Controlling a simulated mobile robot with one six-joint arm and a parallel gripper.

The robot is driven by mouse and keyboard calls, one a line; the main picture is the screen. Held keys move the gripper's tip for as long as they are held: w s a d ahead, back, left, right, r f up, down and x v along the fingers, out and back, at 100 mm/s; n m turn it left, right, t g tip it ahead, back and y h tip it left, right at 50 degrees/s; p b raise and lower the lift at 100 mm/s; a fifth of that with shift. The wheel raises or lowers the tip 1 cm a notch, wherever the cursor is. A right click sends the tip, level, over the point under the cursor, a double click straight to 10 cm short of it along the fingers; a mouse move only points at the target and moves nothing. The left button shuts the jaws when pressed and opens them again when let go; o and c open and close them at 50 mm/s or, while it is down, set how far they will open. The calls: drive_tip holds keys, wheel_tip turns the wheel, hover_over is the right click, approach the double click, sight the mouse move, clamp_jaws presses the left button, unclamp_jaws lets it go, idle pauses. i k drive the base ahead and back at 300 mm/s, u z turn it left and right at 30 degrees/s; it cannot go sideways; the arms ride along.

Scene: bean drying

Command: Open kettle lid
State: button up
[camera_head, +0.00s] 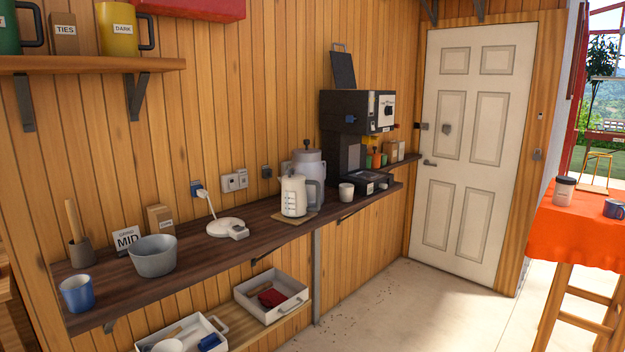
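A cream-white kettle (295,197) stands upright on a small tan board on the dark wooden wall counter. It has a handle on its right side and a level-mark strip on its front. Its lid (294,177) sits on top and looks shut, with a small dark part above it. A larger grey-white container stands close behind the kettle and partly behind its handle. My gripper is not in view.
The counter (255,225) also holds a grey bowl (153,256), a blue mug (77,294), a white kettle base or scale (227,228) and a white cup (346,192). A dark machine (357,112) stands right. Floor is clear before the door (474,150).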

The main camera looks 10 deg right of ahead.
sight(292, 177)
drive_tip(key=z, duration=0.05)
drive_tip(key=k, duration=0.3)
drive_tip(key=u, duration=0.2)
drive_tip(key=i, duration=0.95)
drive_tip(key=z, duration=1.5)
drive_tip(key=k, duration=0.1)
drive_tip(key=u, duration=3.15)
